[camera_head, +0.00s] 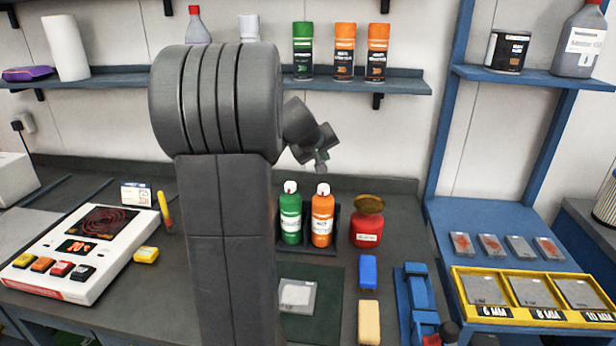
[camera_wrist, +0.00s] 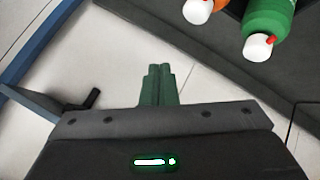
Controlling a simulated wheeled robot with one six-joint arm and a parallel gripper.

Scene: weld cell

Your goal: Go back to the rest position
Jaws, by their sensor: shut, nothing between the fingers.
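My gripper (camera_head: 321,165) hangs in the air above the bench, at the end of my arm, to the right of the arm's large grey joint. In the wrist view my gripper (camera_wrist: 159,75) shows two green fingers side by side, shut with nothing between them. It points toward the pale back wall and touches nothing that I can see. The green bottle (camera_head: 290,218) and orange bottle (camera_head: 322,220) stand below it in a dark holder.
A red pot (camera_head: 367,222) stands right of the bottles. A shelf (camera_head: 415,87) with spray cans runs behind. A white control unit (camera_head: 85,252) lies left. A yellow tray (camera_head: 460,293) with metal plates and a blue clamp (camera_head: 416,305) are at right. My arm hides the bench's middle.

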